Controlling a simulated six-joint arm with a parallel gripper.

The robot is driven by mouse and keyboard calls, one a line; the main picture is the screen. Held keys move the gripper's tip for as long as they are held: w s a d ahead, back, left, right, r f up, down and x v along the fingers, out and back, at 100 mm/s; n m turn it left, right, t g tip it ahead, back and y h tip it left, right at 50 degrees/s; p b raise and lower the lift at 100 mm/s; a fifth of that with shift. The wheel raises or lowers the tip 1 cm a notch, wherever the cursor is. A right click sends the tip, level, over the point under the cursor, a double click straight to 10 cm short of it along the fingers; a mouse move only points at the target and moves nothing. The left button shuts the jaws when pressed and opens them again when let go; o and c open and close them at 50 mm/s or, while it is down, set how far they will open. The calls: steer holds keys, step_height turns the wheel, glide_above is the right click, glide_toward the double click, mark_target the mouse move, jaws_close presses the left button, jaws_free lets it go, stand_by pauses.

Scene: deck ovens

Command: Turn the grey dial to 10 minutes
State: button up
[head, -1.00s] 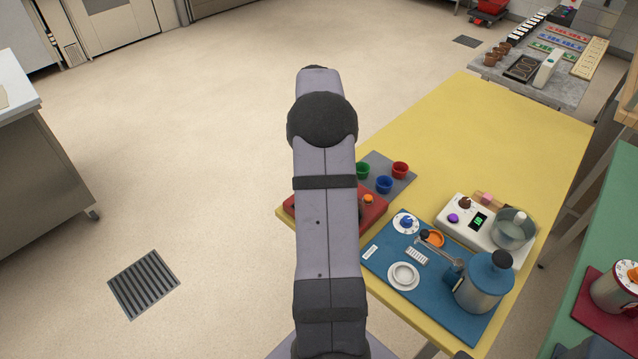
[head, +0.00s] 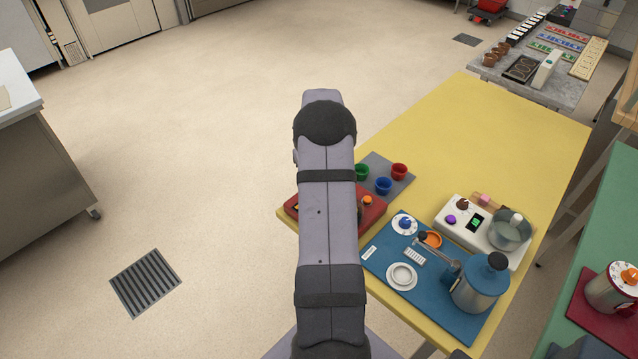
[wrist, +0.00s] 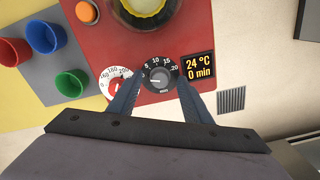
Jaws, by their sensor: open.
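The grey dial (wrist: 158,78) is a round knob on a dark disc marked 5, 10, 15, 20 in the wrist view. It sits on a red panel (wrist: 125,45). The display (wrist: 198,67) to its right reads 24 °C and 0 min. My gripper (wrist: 160,84) is open, with one finger on each side of the grey dial. I cannot tell whether the fingers touch it. In the head view my arm hides the dial and gripper; part of the red panel (head: 374,213) shows.
A red dial (wrist: 117,87) on a white disc is close left of my left finger. An orange button (wrist: 86,12) is on the panel. Green (wrist: 72,84), blue (wrist: 45,36) and red (wrist: 14,52) cups stand left. In the head view, a blue mat (head: 425,300) holds a jug (head: 478,285).

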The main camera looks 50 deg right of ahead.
steer(key=shift+f, duration=0.2)
steer(key=shift+c, duration=0.4)
steer(key=c, duration=1)
